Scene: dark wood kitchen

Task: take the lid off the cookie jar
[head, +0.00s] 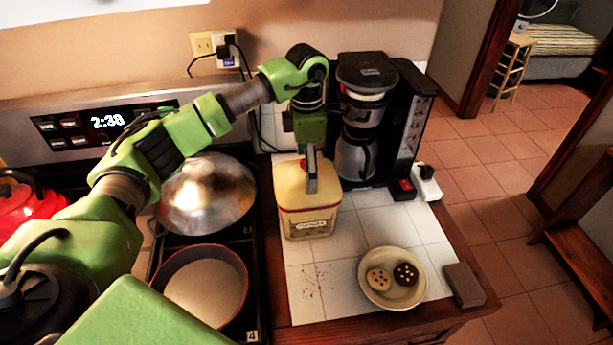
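The cookie jar (308,227) is a squarish cream container with a dark label, standing on the white tiled counter. Its tan lid (289,185) sits on top, with a red band along its front edge. My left arm reaches in from the left, and my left gripper (312,184) points down at the middle of the lid. Its fingertips look to be at or just above the lid. The gripper covers the lid's centre, so I cannot tell whether it grips a knob there. My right gripper is not in view.
A coffee maker (366,75) stands close behind the jar on the right. A plate (408,294) with two cookies is at the front right, beside a brown block (464,284). The stove at left holds a domed metal lid (212,195) and a pan (206,283).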

